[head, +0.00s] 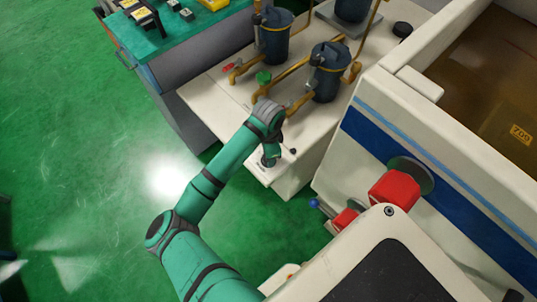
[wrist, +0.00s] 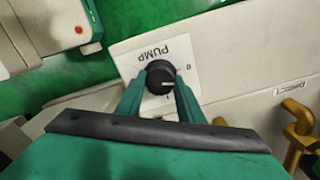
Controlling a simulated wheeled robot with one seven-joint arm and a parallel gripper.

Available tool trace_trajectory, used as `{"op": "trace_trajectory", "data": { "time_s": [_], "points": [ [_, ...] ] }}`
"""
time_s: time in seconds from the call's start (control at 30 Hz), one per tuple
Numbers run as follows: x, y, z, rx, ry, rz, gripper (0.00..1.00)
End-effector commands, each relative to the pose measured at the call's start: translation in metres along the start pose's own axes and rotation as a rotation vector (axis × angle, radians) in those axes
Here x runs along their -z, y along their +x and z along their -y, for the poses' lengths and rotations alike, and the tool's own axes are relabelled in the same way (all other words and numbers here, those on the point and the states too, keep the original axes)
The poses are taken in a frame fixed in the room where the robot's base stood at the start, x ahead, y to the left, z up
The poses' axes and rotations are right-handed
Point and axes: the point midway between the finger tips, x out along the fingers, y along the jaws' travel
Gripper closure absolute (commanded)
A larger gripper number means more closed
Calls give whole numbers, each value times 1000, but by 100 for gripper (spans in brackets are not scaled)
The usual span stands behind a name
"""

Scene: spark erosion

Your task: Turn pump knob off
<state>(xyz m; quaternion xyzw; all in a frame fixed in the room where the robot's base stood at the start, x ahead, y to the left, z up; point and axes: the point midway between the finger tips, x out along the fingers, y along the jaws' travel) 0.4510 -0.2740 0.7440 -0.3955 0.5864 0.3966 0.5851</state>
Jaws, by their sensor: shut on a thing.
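The pump knob (wrist: 158,74) is a round black knob with a white pointer line, on a white plate marked PUMP (wrist: 150,50), which reads upside down in the wrist view. A 0 mark and an I mark show on the knob's right and lower right. The pointer lies toward the lower right; its exact setting is hard to tell. My gripper (wrist: 159,88) has its two green fingers on either side of the knob, shut on it. In the head view my gripper (head: 271,154) is at the front end of the white pump bench (head: 213,92), and hides most of the knob.
Dark blue filter housings (head: 327,72) with brass pipes, a green valve handle (head: 263,77) and a red one (head: 230,66) stand on the bench behind. The white machine with red knobs (head: 394,188) is close at right. Green floor is free at left.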

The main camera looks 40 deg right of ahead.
Motion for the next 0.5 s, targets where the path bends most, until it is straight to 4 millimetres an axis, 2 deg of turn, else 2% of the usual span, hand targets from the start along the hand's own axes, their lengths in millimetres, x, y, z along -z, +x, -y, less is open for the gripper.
{"op": "trace_trajectory", "data": {
  "time_s": [0.2,0.5],
  "points": [
    [2,0,0,0,-158,-4,88],
    [0,0,1,1,-286,-5,88]
  ]
}}
